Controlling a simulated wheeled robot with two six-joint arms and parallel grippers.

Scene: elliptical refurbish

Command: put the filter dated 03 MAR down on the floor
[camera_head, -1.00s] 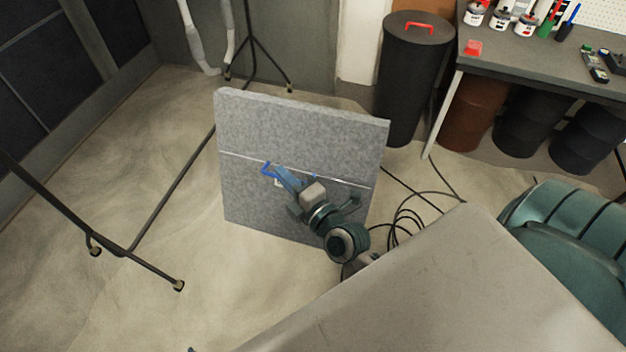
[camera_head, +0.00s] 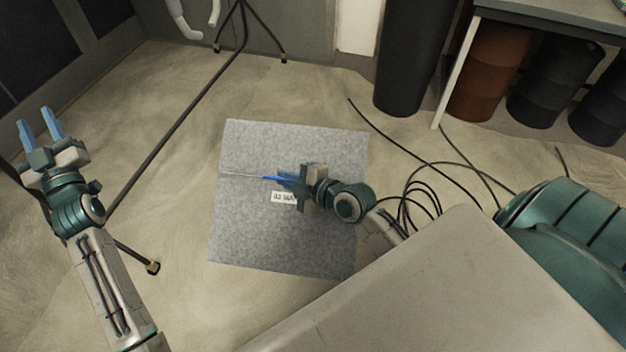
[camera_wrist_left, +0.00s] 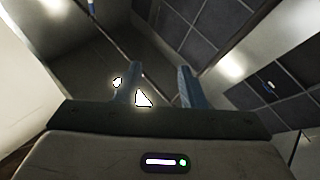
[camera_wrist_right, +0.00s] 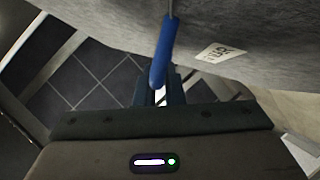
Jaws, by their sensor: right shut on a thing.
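The filter (camera_head: 290,245) is a grey square panel with a label (camera_head: 284,198) reading 03 MAR, a thin wire across it and a blue handle (camera_head: 272,178). In the head view it faces up toward me over the floor; whether it touches the floor I cannot tell. My right gripper (camera_head: 283,178) is shut on the blue handle; the right wrist view shows the handle (camera_wrist_right: 163,55) between the fingers, with the grey panel (camera_wrist_right: 265,30) and part of the label (camera_wrist_right: 222,53) beyond. My left gripper (camera_head: 40,125) is open and empty at the left, apart from the filter.
Black stand legs (camera_head: 180,130) run along the floor left of the filter. Black cables (camera_head: 415,195) coil on the floor at its right. A dark bin (camera_head: 405,70) and barrels (camera_head: 490,75) stand at the back right. Bare floor (camera_head: 300,85) lies behind the filter.

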